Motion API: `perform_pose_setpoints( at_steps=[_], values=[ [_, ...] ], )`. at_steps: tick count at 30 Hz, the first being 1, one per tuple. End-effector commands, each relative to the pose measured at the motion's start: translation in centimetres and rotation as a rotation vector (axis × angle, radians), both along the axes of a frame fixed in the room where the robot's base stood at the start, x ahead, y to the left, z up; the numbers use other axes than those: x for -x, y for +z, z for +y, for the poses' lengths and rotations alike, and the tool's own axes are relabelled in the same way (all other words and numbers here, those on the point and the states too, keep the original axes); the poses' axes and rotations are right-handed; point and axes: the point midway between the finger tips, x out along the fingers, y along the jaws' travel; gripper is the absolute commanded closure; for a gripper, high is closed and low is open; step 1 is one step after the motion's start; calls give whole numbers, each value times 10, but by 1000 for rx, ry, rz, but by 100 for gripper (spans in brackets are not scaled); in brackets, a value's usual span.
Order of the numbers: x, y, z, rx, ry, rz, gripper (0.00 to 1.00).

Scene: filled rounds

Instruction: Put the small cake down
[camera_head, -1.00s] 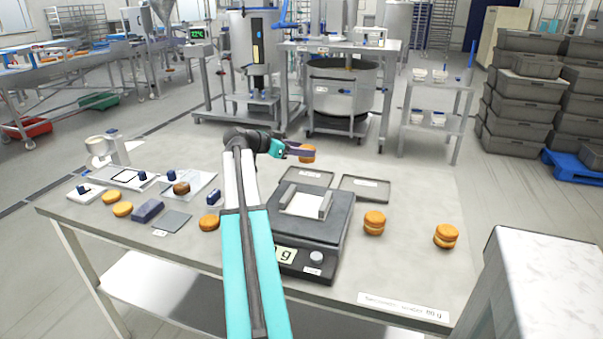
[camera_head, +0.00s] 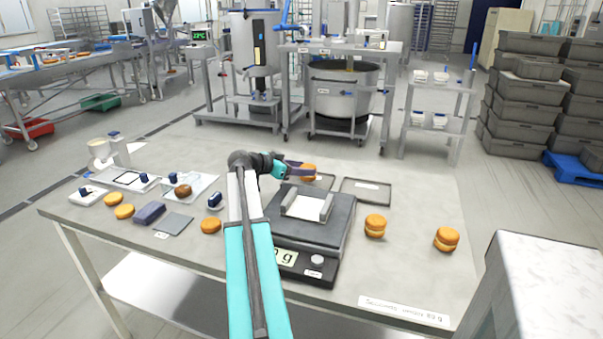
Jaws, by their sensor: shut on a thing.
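I cannot tell whether the cake touches the tray. My wrist and arm hide part of the view to the left.
A black scale (camera_head: 325,232) stands just in front of the trays. Two filled cakes (camera_head: 375,226) (camera_head: 447,239) stand at the right. Several single rounds (camera_head: 124,211) lie at the left.

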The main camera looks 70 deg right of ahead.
Motion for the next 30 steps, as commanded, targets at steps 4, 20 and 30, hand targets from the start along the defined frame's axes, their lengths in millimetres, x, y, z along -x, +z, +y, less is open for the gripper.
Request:
perform_pose_setpoints(
  at_steps=[4, 20, 30],
  values=[
    [0, -15, 0, 0, 1, 2, 62],
    [-1, -22, 0, 1, 1, 0, 62],
    [-1, -22, 1, 0, 1, 0, 34]
  ],
)
